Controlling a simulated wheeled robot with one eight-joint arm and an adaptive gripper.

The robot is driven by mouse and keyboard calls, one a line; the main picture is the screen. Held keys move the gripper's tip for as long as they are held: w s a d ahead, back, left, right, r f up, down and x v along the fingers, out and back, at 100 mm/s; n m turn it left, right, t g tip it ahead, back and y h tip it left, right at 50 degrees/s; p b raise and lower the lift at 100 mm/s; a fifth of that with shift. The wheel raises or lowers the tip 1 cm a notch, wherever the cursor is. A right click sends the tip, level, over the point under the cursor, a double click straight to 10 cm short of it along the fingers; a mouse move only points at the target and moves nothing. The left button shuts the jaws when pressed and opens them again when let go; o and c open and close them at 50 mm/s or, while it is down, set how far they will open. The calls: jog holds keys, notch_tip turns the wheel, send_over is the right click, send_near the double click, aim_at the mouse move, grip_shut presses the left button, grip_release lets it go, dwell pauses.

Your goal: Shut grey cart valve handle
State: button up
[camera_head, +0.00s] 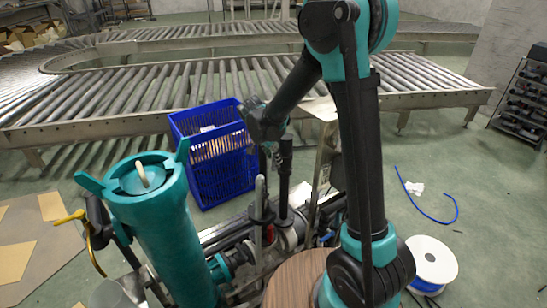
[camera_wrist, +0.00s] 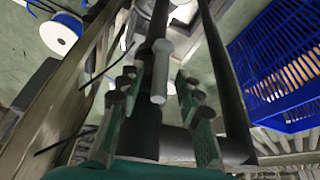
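The grey valve handle is a pale grey rod (camera_head: 259,200), standing upright on the cart's pipework in the head view. In the wrist view a grey rod with a wider end (camera_wrist: 160,75), apparently the same handle, lies in line with the gap between my fingers. My gripper (camera_wrist: 158,88) is open, with green fingers and dark pads on either side of the rod. I see no clear contact, and cannot tell how far the rod is from the fingers in depth. In the head view my wrist hangs above the pipework, and my fingertips are hard to make out.
A teal cylinder (camera_head: 165,220) stands left of the pipework. A blue crate (camera_head: 222,185) sits behind it and also shows in the wrist view (camera_wrist: 275,60). A black post (camera_head: 285,180) rises beside the handle. A white spool (camera_head: 432,262) lies right; roller conveyors (camera_head: 200,85) stand behind.

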jog(key=shift+w+d+f, duration=0.1)
jog(key=shift+f, duration=0.15)
grip_shut()
dwell(0.3)
